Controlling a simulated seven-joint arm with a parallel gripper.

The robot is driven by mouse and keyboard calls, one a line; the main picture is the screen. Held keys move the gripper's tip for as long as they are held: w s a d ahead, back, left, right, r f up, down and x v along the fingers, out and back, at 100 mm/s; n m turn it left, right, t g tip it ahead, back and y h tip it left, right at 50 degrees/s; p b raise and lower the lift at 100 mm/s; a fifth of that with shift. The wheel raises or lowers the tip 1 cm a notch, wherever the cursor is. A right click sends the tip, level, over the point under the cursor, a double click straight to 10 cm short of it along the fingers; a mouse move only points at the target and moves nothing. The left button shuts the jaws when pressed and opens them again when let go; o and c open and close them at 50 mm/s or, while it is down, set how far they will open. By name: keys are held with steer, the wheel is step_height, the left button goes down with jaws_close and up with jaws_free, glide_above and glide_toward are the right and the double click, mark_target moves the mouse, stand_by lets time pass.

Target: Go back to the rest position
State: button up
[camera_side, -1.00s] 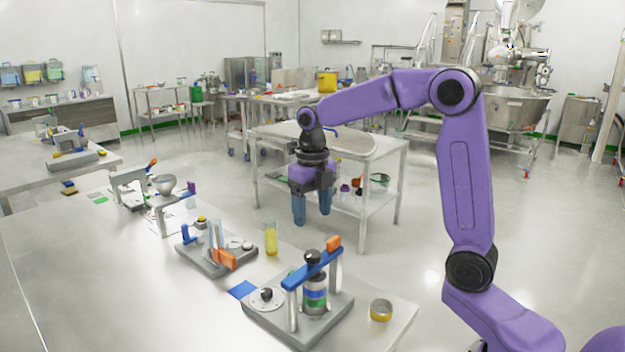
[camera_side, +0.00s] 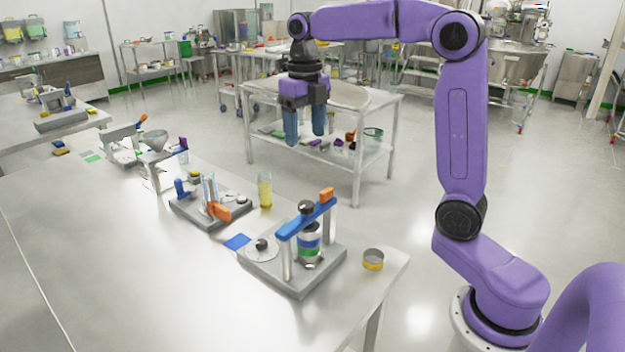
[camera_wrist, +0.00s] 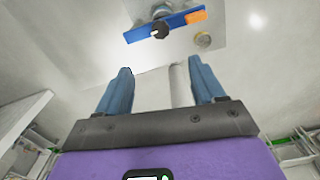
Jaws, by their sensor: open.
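My gripper (camera_side: 305,126) hangs in the air with its blue fingers pointing down, above and beyond the far edge of the steel bench (camera_side: 120,270). The fingers are apart with nothing between them. In the wrist view my gripper (camera_wrist: 158,90) also shows two spread, empty fingers. A grey-based fixture with a blue bar and orange end (camera_side: 300,262) stands on the bench below and nearer the camera. Its blue bar (camera_wrist: 165,26) shows at the top of the wrist view.
A yellow-filled cylinder (camera_side: 265,192), a fixture with tubes (camera_side: 212,210) and a small brass-coloured cup (camera_side: 373,260) stand on the bench. A blue square (camera_side: 238,242) lies flat. A wheeled steel table (camera_side: 345,100) stands behind my gripper. The bench's left front is clear.

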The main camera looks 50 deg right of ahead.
steer(key=s+a+f+m, duration=0.6)
steer(key=s+a+m, duration=0.3)
steer(key=s+m, duration=0.3)
steer(key=s+f+m, duration=0.3)
steer(key=s+m, duration=0.2)
steer(key=s, duration=0.3)
steer(key=s+d+f+m, duration=0.1)
steer(key=s+f+m, duration=0.3)
steer(key=s, duration=0.4)
steer(key=shift+s+m, duration=0.4)
